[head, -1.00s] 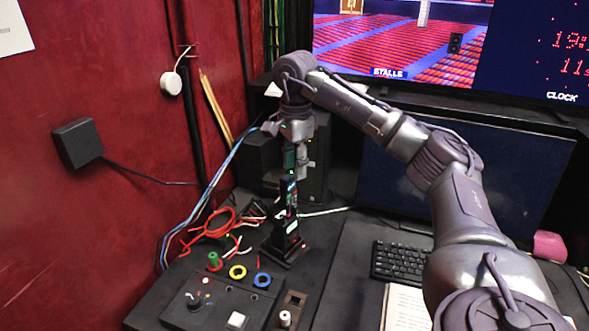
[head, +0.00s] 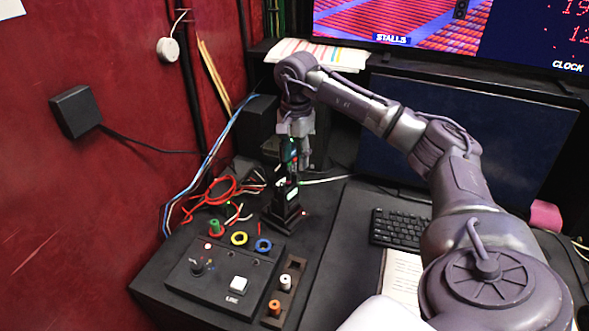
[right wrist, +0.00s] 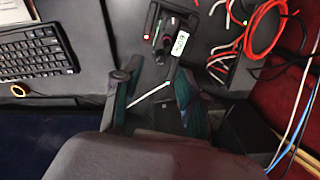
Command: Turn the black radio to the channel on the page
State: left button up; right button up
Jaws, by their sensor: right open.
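The black radio (head: 285,196) stands upright in a dark base on the desk, left of centre in the head view. The right wrist view shows its dark knobs and a white label (right wrist: 180,42). My right gripper (head: 297,162) points down just above and behind the radio, hiding part of its top. In the right wrist view its two fingers (right wrist: 158,75) are apart, with desk and a white cable between them. The radio lies beyond the fingertips there; I cannot tell if they touch. A white page (head: 397,278) lies on the desk, partly behind my arm; its text is unreadable. My left gripper is not in view.
A control box (head: 225,278) with knobs, coloured rings and a white button stands in front of the radio. Red and blue cables (head: 215,190) lie to its left. A keyboard (head: 398,228) and dark monitor (head: 455,140) are at right. A striped sheet (head: 318,54) lies behind.

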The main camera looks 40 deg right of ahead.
aim_at(295, 173)
notch_tip(295, 173, down, 5)
jog(key=shift+f+p, duration=0.1)
jog(key=shift+p, duration=0.3)
grip_shut()
